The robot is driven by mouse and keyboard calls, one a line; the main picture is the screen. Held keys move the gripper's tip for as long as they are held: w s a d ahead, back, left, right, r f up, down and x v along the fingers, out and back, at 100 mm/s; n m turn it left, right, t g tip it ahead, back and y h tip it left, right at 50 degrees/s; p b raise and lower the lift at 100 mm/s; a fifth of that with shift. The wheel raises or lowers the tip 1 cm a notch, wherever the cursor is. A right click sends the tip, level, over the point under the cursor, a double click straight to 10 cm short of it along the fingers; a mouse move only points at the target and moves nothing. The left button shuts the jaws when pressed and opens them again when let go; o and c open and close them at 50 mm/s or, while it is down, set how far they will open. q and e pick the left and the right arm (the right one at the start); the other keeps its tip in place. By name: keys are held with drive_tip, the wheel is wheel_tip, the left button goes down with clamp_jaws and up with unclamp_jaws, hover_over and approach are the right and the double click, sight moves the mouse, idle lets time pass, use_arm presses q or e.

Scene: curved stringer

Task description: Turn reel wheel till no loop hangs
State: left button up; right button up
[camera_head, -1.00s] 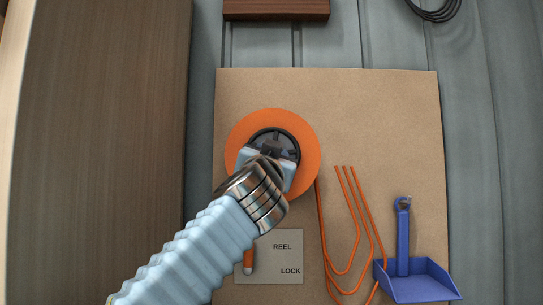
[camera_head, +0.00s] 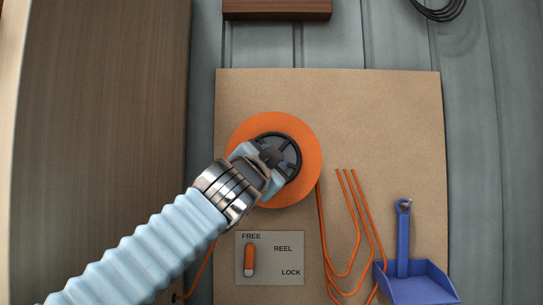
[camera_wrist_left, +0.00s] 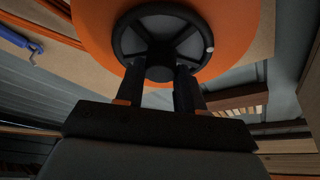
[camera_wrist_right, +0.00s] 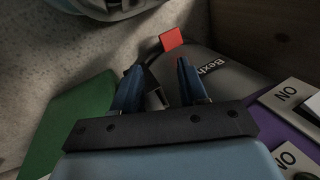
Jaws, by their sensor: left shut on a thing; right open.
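The reel is an orange disc (camera_head: 305,185) with a black spoked reel wheel (camera_head: 298,155) at its centre, on a tan board. My left gripper (camera_head: 271,158) is shut on the middle of the wheel and covers its lower left part. In the left wrist view its fingers flank the hub (camera_wrist_left: 160,70). Orange line (camera_head: 358,235) hangs right of the reel in long loops. Below the reel, an orange lever (camera_head: 249,258) stands upright under the word FREE on a grey plate (camera_head: 290,250). My right gripper (camera_wrist_right: 160,85) is open and empty in the right wrist view.
A blue dustpan (camera_head: 415,285) hangs beside the loops, overlapping the line. A tall wooden panel (camera_head: 100,130) stands left. A dark wooden block (camera_head: 277,9) and black coil (camera_head: 440,10) are at the top. Near my right gripper are green, purple and dark grey items.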

use_arm(q)
drive_tip(key=shift+m, duration=0.7)
drive_tip(key=o, duration=1)
drive_tip(key=shift+o, duration=0.2)
drive_tip(key=b+v, duration=0.6)
drive_tip(key=v, duration=0.8)
drive_tip(key=shift+r+b, duration=0.2)
drive_tip(key=shift+b, duration=0.1)
